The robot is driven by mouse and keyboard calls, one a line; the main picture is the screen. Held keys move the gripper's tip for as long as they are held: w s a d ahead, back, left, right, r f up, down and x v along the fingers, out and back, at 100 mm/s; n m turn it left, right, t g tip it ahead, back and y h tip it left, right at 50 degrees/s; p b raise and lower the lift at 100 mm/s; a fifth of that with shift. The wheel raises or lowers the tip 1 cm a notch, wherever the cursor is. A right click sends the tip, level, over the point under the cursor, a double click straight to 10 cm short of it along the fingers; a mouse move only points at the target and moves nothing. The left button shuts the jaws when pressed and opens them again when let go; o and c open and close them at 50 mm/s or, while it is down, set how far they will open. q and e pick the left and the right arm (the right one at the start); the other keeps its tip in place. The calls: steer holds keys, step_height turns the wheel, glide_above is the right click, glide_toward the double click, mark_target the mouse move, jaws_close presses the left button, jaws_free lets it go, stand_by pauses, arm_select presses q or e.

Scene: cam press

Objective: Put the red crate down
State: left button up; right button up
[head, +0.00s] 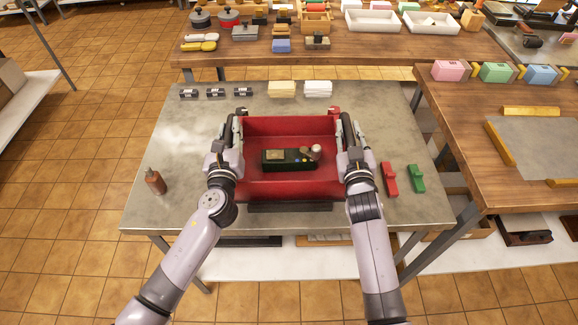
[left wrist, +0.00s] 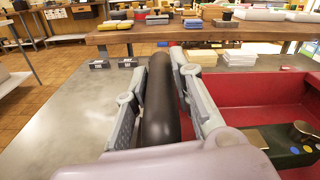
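The red crate (head: 290,190) is over the middle of the grey metal table (head: 180,120). A dark device (head: 284,160) with a rounded grey part lies inside it. My left gripper (head: 236,128) is at the crate's left side. In the left wrist view, its fingers close around a thick black handle bar (left wrist: 160,105) beside the red wall. My right gripper (head: 345,130) is at the crate's right side, its fingers around the right handle, which is partly hidden. The crate looks level. I cannot tell whether its underside touches the table.
A dark flat strip (head: 290,207) shows at the crate's front. A brown bottle (head: 155,181) stands left; red (head: 389,180) and green (head: 416,178) pieces lie right. Black blocks (head: 215,92) and yellow (head: 282,89) and white (head: 318,88) stacks are behind.

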arm_select(q)
steer(key=shift+o, duration=0.9)
steer(key=shift+d+r, duration=0.3)
steer(key=shift+r, duration=0.15)
arm_select(e)
steer(key=shift+o, duration=0.9)
steer(key=shift+a+r, duration=0.3)
steer(key=shift+r, duration=0.15)
arm_select(q)
steer(key=shift+s+a, duration=0.1)
steer(key=shift+s, duration=0.1)
arm_select(e)
steer(key=shift+s+d, duration=0.15)
steer(key=shift+s, duration=0.05)
arm_select(q)
steer(key=shift+s+f, duration=0.1)
steer(key=shift+s, duration=0.25)
arm_select(e)
steer(key=shift+w+f, duration=0.1)
steer(key=shift+w, duration=0.05)
steer(key=shift+d, duration=0.1)
steer(key=shift+s, duration=0.3)
arm_select(q)
steer(key=s, duration=1.1)
steer(key=shift+s, duration=0.15)
arm_select(e)
steer(key=s, duration=1.1)
steer(key=shift+s+d, duration=0.15)
steer(key=shift+s, duration=0.1)
